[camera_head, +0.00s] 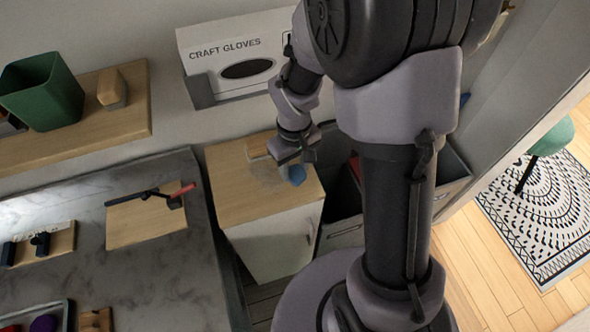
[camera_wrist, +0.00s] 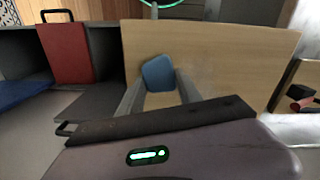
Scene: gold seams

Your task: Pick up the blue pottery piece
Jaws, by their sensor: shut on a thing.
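The blue pottery piece (camera_wrist: 158,73) is between the two fingertips of my gripper (camera_wrist: 160,95) in the wrist view. My gripper is shut on it, with one finger on each side. I cannot tell whether the piece touches the cabinet top.
A marble counter (camera_head: 60,228) with tools on boards stands at the left. A craft gloves box (camera_head: 228,52) hangs on the wall behind. A grey bin (camera_head: 342,232) stands right of the cabinet. A red folder-like item (camera_wrist: 66,52) stands in a compartment.

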